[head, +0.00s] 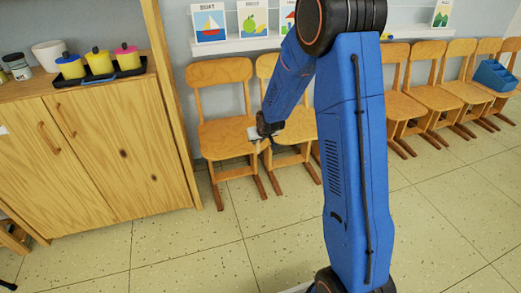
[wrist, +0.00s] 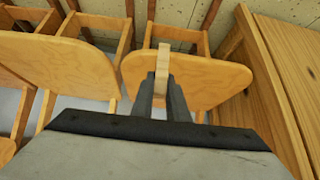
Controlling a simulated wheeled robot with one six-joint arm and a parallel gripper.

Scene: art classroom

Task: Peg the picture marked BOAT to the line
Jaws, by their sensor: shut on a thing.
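The BOAT picture (head: 209,24), a white card with a sailboat on blue water, stands on a white ledge (head: 235,45) on the wall, left of the other cards. My gripper (head: 264,138) is in front of the chairs, below and to the right of that card. In the wrist view my gripper (wrist: 162,92) is shut on a slim pale wooden piece that looks like a peg (wrist: 163,62). The peg sticks out beyond the fingertips. No line shows in either view.
Several wooden chairs (head: 222,72) stand along the wall under the ledge, close to my gripper. A wooden cabinet (head: 100,160) at left bears a black tray (head: 95,78) of lidded pots. A blue caddy (head: 494,75) sits on a right chair. Open tiled floor lies in front.

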